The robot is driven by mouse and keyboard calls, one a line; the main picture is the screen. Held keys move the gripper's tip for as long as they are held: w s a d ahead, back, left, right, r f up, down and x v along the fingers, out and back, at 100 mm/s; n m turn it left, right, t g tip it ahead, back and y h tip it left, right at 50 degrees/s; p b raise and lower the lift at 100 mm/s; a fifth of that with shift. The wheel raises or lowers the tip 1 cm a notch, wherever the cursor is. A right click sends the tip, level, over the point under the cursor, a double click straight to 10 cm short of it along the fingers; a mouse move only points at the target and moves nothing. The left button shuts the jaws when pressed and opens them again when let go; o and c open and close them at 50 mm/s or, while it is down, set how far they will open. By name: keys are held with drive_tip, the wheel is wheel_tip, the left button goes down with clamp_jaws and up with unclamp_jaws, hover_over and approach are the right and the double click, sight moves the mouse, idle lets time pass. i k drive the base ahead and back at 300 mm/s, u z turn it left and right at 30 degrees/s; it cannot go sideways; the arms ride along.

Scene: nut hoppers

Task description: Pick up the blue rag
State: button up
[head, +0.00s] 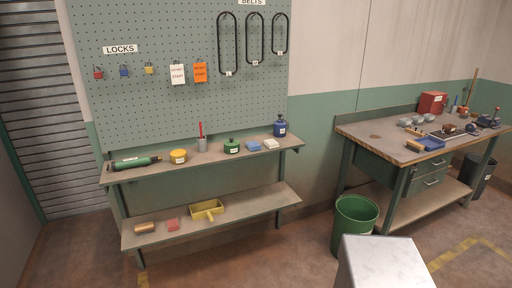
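A small folded blue cloth, which looks like the blue rag (253,145), lies on the upper shelf (217,156) below the pegboard. It sits between a dark green round container (232,146) on its left and a folded white cloth (271,144) on its right. My gripper is not in view.
A blue bottle (280,127) stands behind the cloths at the shelf's right end. A green bin (355,218) and a workbench (385,138) are at right.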

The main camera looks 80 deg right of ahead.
sight(253, 146)
drive_tip(key=z, duration=0.5)
drive_tip(key=i, duration=0.55)
drive_tip(key=z, duration=0.95)
drive_tip(key=i, duration=0.8)
drive_tip(key=z, duration=0.5)
